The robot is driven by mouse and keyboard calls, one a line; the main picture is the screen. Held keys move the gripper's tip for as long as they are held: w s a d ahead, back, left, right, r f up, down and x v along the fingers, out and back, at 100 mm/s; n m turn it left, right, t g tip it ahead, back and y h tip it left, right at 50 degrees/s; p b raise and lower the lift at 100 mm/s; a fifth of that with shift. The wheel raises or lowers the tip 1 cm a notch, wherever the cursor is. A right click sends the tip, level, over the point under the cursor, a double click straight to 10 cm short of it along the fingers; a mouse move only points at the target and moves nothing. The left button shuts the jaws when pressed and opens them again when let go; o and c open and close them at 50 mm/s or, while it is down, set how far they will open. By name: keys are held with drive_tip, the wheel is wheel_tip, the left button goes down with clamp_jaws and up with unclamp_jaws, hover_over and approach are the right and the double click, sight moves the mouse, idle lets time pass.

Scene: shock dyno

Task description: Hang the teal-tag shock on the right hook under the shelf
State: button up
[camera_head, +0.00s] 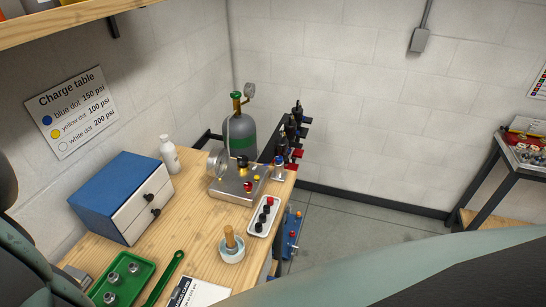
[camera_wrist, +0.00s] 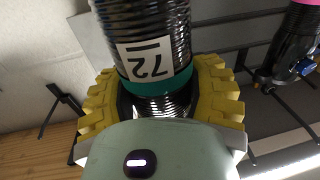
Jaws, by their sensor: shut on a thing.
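In the wrist view, my gripper (camera_wrist: 159,100) is shut around a dark coil-spring shock with a teal band (camera_wrist: 160,83) and a white label marked 72. The yellow pads press on both sides of the shock just below the teal band. The shock's upper part runs out of the picture, and its lower end is hidden behind my gripper. In the head view, neither my gripper nor this shock shows. A wooden shelf (camera_head: 60,22) crosses the top left there. I cannot make out the right hook under it.
In the wrist view, another shock with a pink band (camera_wrist: 296,48) is at the right, near dark bars (camera_wrist: 255,40). A black bracket (camera_wrist: 66,100) is at the left. In the head view, a bench (camera_head: 190,193) carries a blue drawer box (camera_head: 112,190), a gauge unit (camera_head: 235,180) and a green tray (camera_head: 142,273).

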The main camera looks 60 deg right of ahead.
drive_tip(key=shift+b, duration=0.45)
drive_tip(key=shift+r, duration=0.1)
drive_tip(key=o, duration=1.1)
drive_tip(key=shift+c, duration=0.2)
drive_tip(key=o, duration=0.4)
drive_tip(key=shift+f, duration=0.25)
drive_tip(key=v, duration=0.7)
drive_tip(key=shift+s, duration=0.2)
drive_tip(key=shift+d+r, duration=0.1)
drive_tip(key=shift+d, duration=0.05)
